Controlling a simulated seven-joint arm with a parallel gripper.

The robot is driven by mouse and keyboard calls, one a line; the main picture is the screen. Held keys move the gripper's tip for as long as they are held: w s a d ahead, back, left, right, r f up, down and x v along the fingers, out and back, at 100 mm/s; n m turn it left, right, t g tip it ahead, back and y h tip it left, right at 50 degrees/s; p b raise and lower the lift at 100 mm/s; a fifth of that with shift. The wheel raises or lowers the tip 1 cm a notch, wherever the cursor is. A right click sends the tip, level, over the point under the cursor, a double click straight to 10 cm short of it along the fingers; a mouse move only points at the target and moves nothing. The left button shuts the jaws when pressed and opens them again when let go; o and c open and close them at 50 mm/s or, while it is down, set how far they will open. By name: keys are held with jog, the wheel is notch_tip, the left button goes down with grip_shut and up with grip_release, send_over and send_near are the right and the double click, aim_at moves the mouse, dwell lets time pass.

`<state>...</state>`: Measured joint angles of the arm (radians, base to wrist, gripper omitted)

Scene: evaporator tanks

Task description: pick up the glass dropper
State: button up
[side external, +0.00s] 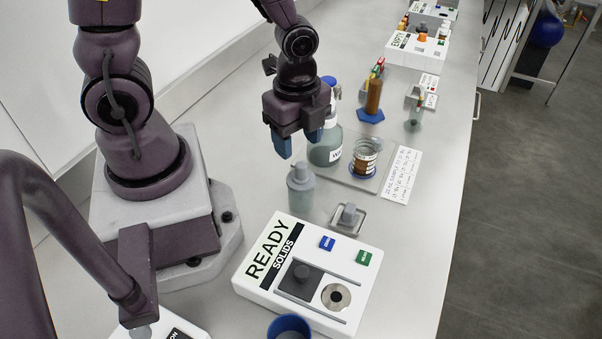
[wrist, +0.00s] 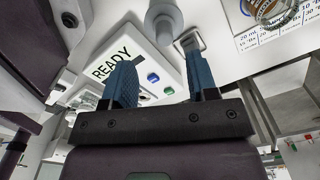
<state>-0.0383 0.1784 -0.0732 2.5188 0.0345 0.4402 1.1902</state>
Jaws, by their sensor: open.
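A grey, translucent, bottle-shaped piece with a narrower top (side external: 300,188) stands upright on the bench, and looks like the glass dropper, though I cannot be sure. It also shows in the wrist view (wrist: 163,20), at the top edge, beyond the fingertips and partly cut off. My gripper (side external: 298,148) points down with its blue fingers apart, above and close to this piece. In the wrist view my gripper (wrist: 158,55) has nothing between its fingers.
A wash bottle (side external: 325,150) stands close behind my gripper. Beside it a beaker (side external: 367,158) of brown liquid sits on a grey plate. A small metal tray (side external: 347,219) and the white READY SOLIDS unit (side external: 262,284) are in front. The right bench edge is clear.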

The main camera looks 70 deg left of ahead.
aim_at(301, 164)
jog(key=shift+w+f, duration=0.15)
jog(key=shift+f, duration=1.7)
jog(key=shift+w+f, duration=0.1)
jog(key=shift+f, duration=1.7)
grip_shut()
